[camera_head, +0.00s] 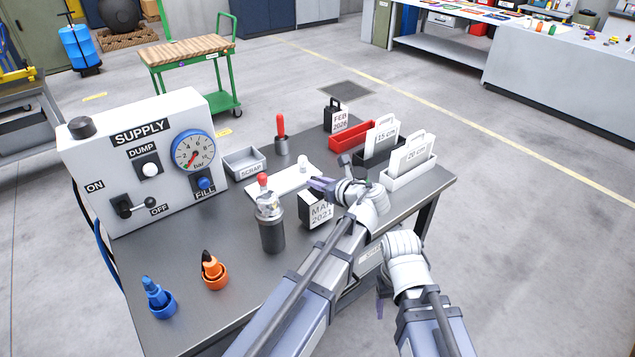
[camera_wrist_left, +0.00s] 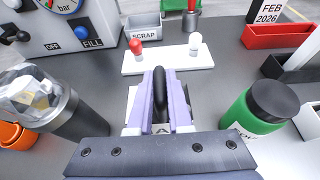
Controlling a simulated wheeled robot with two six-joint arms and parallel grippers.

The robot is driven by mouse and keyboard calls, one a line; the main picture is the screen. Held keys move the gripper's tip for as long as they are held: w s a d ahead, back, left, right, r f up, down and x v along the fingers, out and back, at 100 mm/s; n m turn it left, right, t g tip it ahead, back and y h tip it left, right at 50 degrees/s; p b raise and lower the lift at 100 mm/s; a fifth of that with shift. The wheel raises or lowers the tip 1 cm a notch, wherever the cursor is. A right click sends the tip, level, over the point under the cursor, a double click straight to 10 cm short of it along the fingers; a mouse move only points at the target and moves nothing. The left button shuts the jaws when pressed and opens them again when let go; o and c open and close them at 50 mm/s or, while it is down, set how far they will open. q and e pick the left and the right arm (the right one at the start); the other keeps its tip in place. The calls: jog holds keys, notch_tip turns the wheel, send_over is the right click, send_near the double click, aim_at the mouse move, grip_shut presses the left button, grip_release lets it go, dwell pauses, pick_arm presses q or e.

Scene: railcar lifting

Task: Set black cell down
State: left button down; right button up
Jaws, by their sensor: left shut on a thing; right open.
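The black cell (camera_head: 304,205), labelled MAR 2021, is upright at the middle of the grey table. My left gripper (camera_head: 322,186) is over it, shut on its black handle; in the left wrist view the handle (camera_wrist_left: 160,88) stands between the purple fingers. I cannot tell whether the cell's base touches the table. Another black cell (camera_head: 331,108), labelled FEB 2026, stands at the back. My right gripper (camera_head: 382,288) is apart from everything at the table's right front edge, open, mostly hidden behind its wrist.
A dark cylinder with a clear top (camera_head: 271,232) stands close left of the held cell. A white plate (camera_head: 290,181) with red and white pegs lies behind. In the wrist view, a green bottle (camera_wrist_left: 245,118) stands close right. Trays stand beyond; the front table middle is clear.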

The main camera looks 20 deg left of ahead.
pick_arm(q)
jog(key=shift+f+b, duration=0.45)
jog(key=shift+f, duration=0.35)
jog(key=shift+r, duration=0.1)
pick_arm(e)
jog(key=shift+f, duration=0.8)
pick_arm(q)
jog(key=c, duration=1.3)
grip_release()
jog(key=shift+f, duration=0.2)
jog(key=o, duration=0.5)
jog(key=shift+c, duration=0.2)
pick_arm(e)
jog(key=shift+f, duration=0.1)
pick_arm(q)
jog(key=shift+r, duration=0.15)
